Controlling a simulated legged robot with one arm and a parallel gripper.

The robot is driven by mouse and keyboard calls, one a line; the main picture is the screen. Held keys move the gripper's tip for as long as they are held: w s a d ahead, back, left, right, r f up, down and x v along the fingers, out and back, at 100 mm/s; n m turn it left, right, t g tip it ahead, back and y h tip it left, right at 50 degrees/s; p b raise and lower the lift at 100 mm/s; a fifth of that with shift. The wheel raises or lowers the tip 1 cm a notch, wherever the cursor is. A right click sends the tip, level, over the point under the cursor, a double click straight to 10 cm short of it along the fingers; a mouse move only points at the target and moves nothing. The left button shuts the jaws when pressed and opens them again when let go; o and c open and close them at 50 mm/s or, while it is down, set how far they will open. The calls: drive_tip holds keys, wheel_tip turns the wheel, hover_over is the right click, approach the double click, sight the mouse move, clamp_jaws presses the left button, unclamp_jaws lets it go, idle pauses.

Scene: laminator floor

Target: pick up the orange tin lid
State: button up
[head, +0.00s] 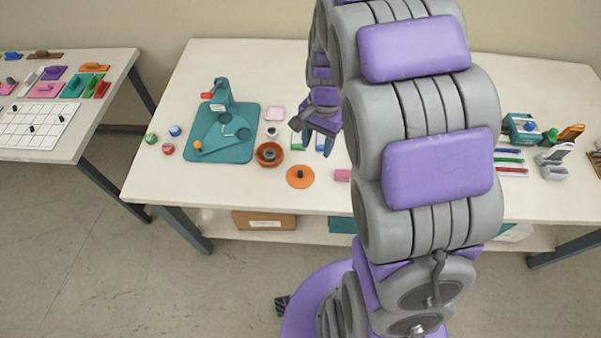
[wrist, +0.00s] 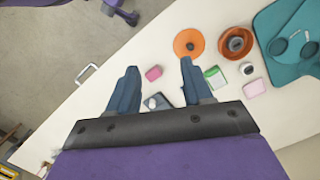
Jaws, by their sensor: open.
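The orange tin lid (head: 301,177) is a flat round disc with a dark knob at its middle. It lies on the white table near the front edge. In the wrist view the lid (wrist: 189,42) lies beyond my fingertips, a little past the right finger. My gripper (head: 318,145) is above the table, behind and slightly right of the lid in the head view. In the wrist view my gripper (wrist: 158,70) has its two blue-grey fingers spread apart with nothing held between them. Part of my gripper is hidden by my arm in the head view.
A brown round bowl (head: 269,154) stands just beside the lid. A teal fixture (head: 222,132) is to its left. A pink block (head: 343,175) is to its right. Green and blue pieces lie under my gripper. The table front left of the lid is clear.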

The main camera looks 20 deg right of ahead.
drive_tip(key=w+d+f+m, duration=0.1)
drive_tip(key=w+f+m, duration=0.1)
drive_tip(key=w+f, duration=0.25)
drive_tip(key=m, duration=0.2)
hover_over(301, 171)
drive_tip(key=f, duration=1.5)
drive_tip(key=shift+a+f+b, duration=0.2)
drive_tip(key=shift+f+b, duration=0.1)
drive_tip(key=shift+b, duration=0.05)
drive_tip(key=f, duration=0.3)
drive_tip(key=f+b, duration=0.1)
drive_tip(key=f, duration=0.1)
drive_tip(key=shift+s+d, duration=0.1)
drive_tip(key=shift+d, duration=0.3)
drive_tip(key=shift+a, duration=0.4)
drive_tip(key=shift+c, duration=0.9)
drive_tip(key=shift+d, duration=0.25)
clamp_jaws()
